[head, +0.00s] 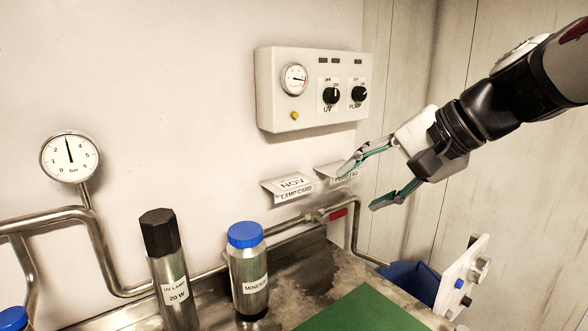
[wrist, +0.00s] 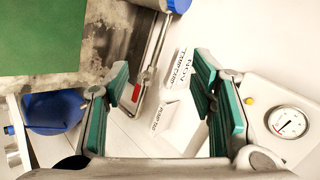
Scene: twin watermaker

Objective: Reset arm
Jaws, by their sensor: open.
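My gripper (head: 368,182) is at the upper right of the head view, raised above the bench and pointing left toward the wall. Its two green-padded fingers stand apart with nothing between them. In the wrist view the open fingers (wrist: 160,105) frame the wall cards beyond. The lamp card (head: 290,187), marked NOV, and the pump tag (head: 335,172) are on the wall just left of the gripper. In the head view a fingertip overlaps the pump tag; I cannot tell whether they touch.
A control box (head: 312,88) with gauge and knobs is on the wall above. A UV lamp cylinder (head: 167,270) and a blue-capped bottle (head: 248,270) stand on the bench near pipes. A green mat (head: 365,312) lies in front. A blue bin (head: 412,280) and white panel (head: 464,278) are at right.

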